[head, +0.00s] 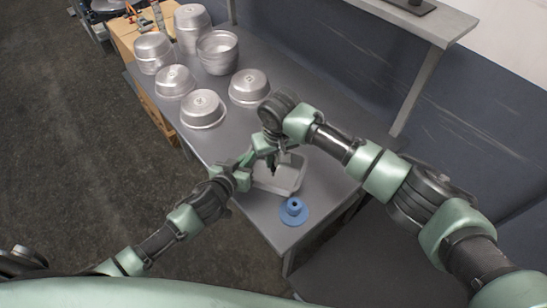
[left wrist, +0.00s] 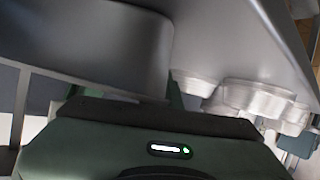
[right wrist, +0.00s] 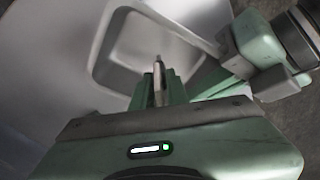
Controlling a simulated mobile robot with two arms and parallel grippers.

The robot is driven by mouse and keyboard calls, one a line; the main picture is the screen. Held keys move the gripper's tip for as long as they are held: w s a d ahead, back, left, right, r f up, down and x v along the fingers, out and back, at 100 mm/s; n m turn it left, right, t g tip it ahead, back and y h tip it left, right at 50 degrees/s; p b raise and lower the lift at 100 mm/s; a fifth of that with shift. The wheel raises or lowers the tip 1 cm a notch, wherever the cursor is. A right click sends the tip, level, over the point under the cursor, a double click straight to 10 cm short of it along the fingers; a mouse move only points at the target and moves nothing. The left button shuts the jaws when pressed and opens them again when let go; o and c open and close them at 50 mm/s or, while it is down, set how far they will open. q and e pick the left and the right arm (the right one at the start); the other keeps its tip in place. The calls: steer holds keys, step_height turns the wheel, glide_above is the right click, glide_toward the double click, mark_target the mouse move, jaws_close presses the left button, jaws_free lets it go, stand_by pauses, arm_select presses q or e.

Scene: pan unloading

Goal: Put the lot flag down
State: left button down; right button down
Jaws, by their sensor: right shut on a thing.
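My right gripper (right wrist: 160,85) is over the grey tray (right wrist: 103,45), shut on a thin grey piece (right wrist: 158,72) that I take for the lot flag. Most of this piece is hidden by the fingers, and its lower end cannot be made out. In the head view my right gripper (head: 276,160) points down over the tray (head: 298,178). My left gripper (head: 245,162) is at the tray's left side; its fingers are mostly hidden, and I cannot tell whether they are open or touch the tray. A blue round base with a raised hub (head: 293,207) stands just in front of the tray.
Several upturned metal pans (head: 203,108) stand on the grey table (head: 250,208) beyond the grippers. A wooden crate (head: 122,38) is at the far left. A shelf (head: 440,25) is above the table at the right. Bare table surrounds the blue base.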

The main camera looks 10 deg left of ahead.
arm_select(q)
steer(key=shift+s+f, duration=0.1)
steer(key=shift+f, duration=0.1)
arm_select(e)
steer(key=shift+f, duration=0.15)
steer(key=c, duration=1.4)
jaws_free()
steer(key=r, duration=0.4)
steer(key=s+r, duration=0.1)
steer(key=r, duration=0.3)
steer(key=s+d+r, duration=0.1)
steer(key=r, duration=0.3)
steer(key=shift+r, duration=0.1)
arm_select(q)
steer(key=c, duration=1.6)
jaws_free()
arm_select(e)
steer(key=shift+w, duration=0.1)
arm_select(q)
steer(key=shift+o, duration=0.2)
